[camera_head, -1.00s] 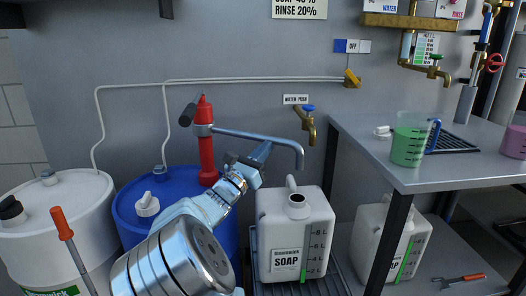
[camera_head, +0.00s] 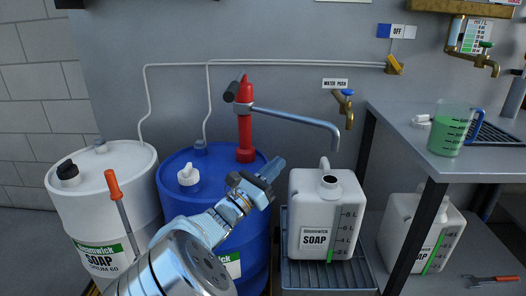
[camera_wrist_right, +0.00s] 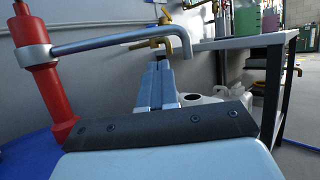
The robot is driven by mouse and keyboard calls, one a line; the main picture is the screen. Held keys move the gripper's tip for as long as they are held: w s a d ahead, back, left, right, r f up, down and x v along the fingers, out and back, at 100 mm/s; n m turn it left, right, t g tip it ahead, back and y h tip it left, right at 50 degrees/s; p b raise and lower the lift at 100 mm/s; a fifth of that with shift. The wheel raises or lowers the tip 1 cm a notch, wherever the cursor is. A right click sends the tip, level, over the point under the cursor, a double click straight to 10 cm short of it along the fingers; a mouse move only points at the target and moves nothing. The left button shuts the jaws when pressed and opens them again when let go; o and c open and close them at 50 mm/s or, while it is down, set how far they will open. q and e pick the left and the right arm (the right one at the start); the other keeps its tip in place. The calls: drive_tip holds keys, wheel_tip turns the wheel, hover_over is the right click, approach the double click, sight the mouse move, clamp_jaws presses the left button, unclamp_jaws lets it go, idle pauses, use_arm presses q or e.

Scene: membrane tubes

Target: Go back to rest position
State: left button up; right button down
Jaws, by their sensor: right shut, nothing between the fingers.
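My right gripper (camera_head: 274,168) is shut and empty. In the head view it shows in front of the blue drum (camera_head: 175,225), below the pump's metal spout (camera_head: 295,117). In the right wrist view my right gripper (camera_wrist_right: 158,72) has its two fingers together, with the red hand pump (camera_wrist_right: 42,85) to the left and the spout (camera_wrist_right: 110,45) across the picture beyond them. The white soap jug (camera_head: 312,205) stands to the right of the gripper in the head view, apart from it. My left gripper is not in view.
The soap jug stands on a dark ribbed tray (camera_head: 320,275). A white drum (camera_head: 95,200) stands at left. The grey bench (camera_head: 405,125) at right bears a cup of green liquid (camera_head: 447,135). A second jug (camera_head: 400,225) and a red-handled tool (camera_head: 500,279) are below it.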

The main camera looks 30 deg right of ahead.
drive_tip(key=s+d+f+m+g+y, duration=0.1)
drive_tip(key=s+f+g+y, duration=0.2)
drive_tip(key=f, duration=0.9)
drive_tip(key=s+f+m+g+y, duration=0.15)
drive_tip(key=s+f+y, duration=0.25)
drive_tip(key=f, duration=0.7)
drive_tip(key=s+d+f+m+g+y, duration=0.1)
drive_tip(key=s+f+m+g+y, duration=0.2)
drive_tip(key=f, duration=0.9)
drive_tip(key=s+a+f+m+y, duration=0.2)
drive_tip(key=s+a+f+y, duration=0.5)
drive_tip(key=f, duration=0.3)
drive_tip(key=s+a+f+m+t+y, duration=0.1)
drive_tip(key=a+f+m+y, duration=0.1)
drive_tip(key=a+m+y, duration=0.2)
drive_tip(key=s+a+f+m+t+y, duration=0.1)
drive_tip(key=a+m+y, duration=0.4)
drive_tip(key=a+m, duration=0.6)
drive_tip(key=shift+s+a+f+t, duration=0.4)
drive_tip(key=shift+a+f, duration=0.4)
drive_tip(key=shift+a, duration=0.4)
